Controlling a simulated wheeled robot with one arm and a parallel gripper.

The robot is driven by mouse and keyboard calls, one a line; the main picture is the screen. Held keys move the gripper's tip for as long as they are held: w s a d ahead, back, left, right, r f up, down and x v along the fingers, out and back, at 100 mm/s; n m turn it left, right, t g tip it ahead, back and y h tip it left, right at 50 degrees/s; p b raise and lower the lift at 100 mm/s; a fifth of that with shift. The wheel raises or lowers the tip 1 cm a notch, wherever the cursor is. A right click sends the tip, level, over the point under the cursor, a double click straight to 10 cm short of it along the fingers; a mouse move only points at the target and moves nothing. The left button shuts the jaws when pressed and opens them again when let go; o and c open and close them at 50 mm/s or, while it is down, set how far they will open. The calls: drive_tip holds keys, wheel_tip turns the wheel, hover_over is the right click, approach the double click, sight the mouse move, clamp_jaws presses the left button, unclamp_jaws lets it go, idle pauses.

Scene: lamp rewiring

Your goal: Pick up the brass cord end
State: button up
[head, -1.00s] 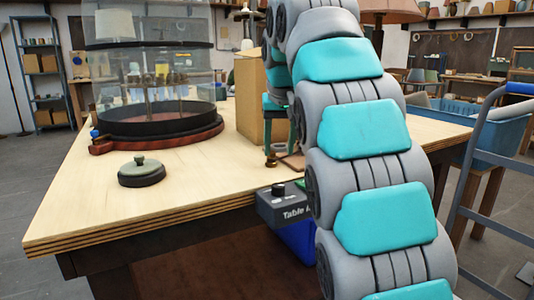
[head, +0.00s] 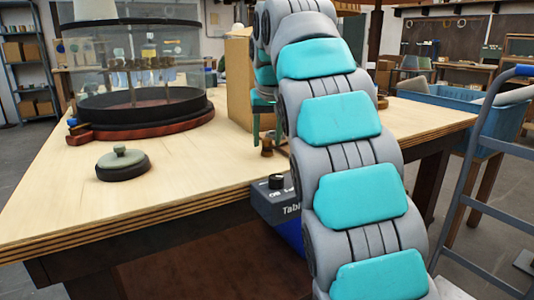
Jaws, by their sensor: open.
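A small brass piece (head: 267,148), which looks like the brass cord end, is on the wooden table top (head: 195,178), left of my arm. My gripper (head: 266,138) points down right over it, with dark green fingers. The fingers are open, and the brass piece shows at the level of the fingertips, seemingly between them. My arm covers the area to the right, so the far finger and any cord are mostly hidden. I cannot tell whether a finger touches the brass.
A glass dome (head: 135,45) on a red-brown base stands at the back left. A cardboard box (head: 239,85) stands behind my gripper. A control box (head: 277,200) hangs at the table's front edge. A blue crate (head: 455,108) and cart are right.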

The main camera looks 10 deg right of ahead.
drive_tip(key=shift+w+f, duration=0.25)
drive_tip(key=shift+f, duration=0.4)
drive_tip(key=shift+c, duration=0.2)
clamp_jaws()
